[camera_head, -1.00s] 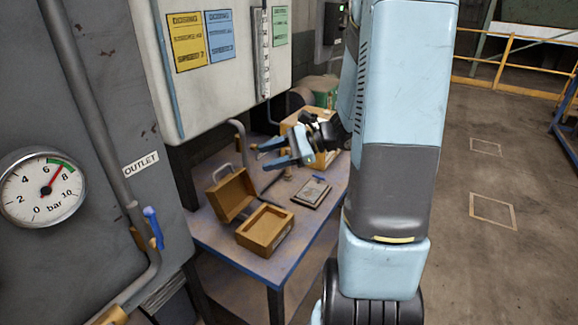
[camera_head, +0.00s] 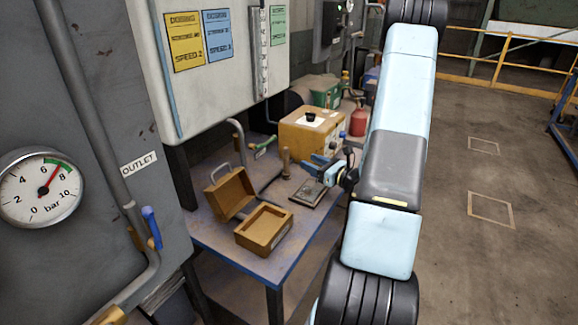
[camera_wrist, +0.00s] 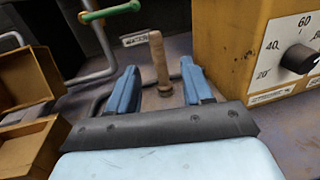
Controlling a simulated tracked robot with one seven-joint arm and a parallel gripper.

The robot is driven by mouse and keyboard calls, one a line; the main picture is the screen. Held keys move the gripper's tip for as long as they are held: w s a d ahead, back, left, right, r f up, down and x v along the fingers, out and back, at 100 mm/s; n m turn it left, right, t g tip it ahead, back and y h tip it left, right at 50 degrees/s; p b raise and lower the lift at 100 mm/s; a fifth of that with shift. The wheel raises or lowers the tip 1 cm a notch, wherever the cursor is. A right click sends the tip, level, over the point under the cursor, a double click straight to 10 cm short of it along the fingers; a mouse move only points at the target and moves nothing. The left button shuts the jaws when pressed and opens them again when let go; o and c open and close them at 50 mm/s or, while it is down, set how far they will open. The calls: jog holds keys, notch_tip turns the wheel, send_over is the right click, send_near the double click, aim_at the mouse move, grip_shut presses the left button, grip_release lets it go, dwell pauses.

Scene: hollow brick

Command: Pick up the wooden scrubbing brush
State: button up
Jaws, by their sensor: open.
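A slim wooden piece (camera_head: 286,160) stands upright on the blue-edged bench (camera_head: 232,258). It looks like the wooden brush, but I see no bristles. In the wrist view its pale brown shaft (camera_wrist: 159,58) shows between my two blue fingers, with a wider foot on the bench top. My gripper (camera_head: 309,164) is open and empty, low over the bench. In the head view it lies just right of the wooden piece, with its fingers pointing left towards it and a small gap between them.
A yellow box with a dial (camera_wrist: 255,45) stands close at right in the wrist view. An open brown case (camera_head: 264,229) lies at the bench's front. A green-handled valve (camera_head: 264,147) and bent pipe are behind. A flat dark panel (camera_head: 308,193) lies under my gripper.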

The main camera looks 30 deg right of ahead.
aim_at(286, 163)
jog(key=shift+a+x, duration=0.15)
jog(key=shift+x, duration=2.7)
jog(key=shift+a+x, duration=0.15)
jog(key=shift+x, duration=2.75)
jog(key=shift+s+r, duration=0.15)
jog(key=shift+s, duration=0.05)
jog(key=shift+c, duration=0.2)
grip_shut()
